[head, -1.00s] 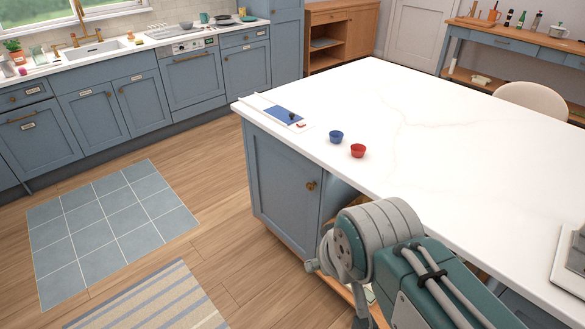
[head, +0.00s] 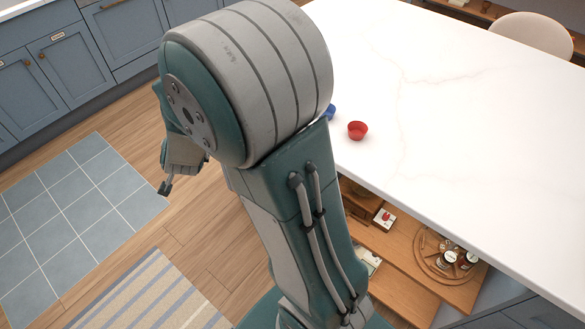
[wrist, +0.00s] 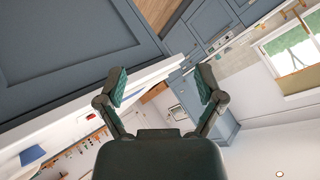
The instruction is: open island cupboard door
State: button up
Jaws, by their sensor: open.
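In the wrist view a blue framed panel (wrist: 70,40) fills the upper left, under the edge of the white worktop. I cannot tell whether it is the cupboard door or the island's side, and no knob shows on it. My gripper (wrist: 162,82) is open and empty, its two fingers apart, with nothing between the tips. In the head view my arm hides the island cupboard door and its knob. Only a little of my gripper (head: 168,186) shows there, left of the arm and over the floor.
The white island top (head: 450,110) holds a red bowl (head: 357,130) and a mostly hidden blue bowl (head: 330,112). Below is a wooden shelf (head: 405,265) with jars on a round tray (head: 430,262). Floor at left, with a tiled mat (head: 75,220) and striped rug (head: 150,290), is clear.

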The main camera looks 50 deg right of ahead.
jog(key=s+d+f+m+g+h, duration=0.3)
jog(key=d+f+m+h, duration=0.5)
jog(key=f, duration=0.6)
jog(key=s+d+f+g+h, duration=0.3)
jog(key=s+d+f+h, duration=0.1)
jog(key=s, duration=0.3)
jog(key=s+d+f+g+h, duration=0.2)
jog(key=s+d+f+h, duration=0.15)
jog(key=s, duration=0.25)
jog(key=d, duration=0.7)
jog(key=w+d, duration=0.1)
jog(key=d, duration=0.2)
jog(key=shift+d, duration=0.2)
grip_shut()
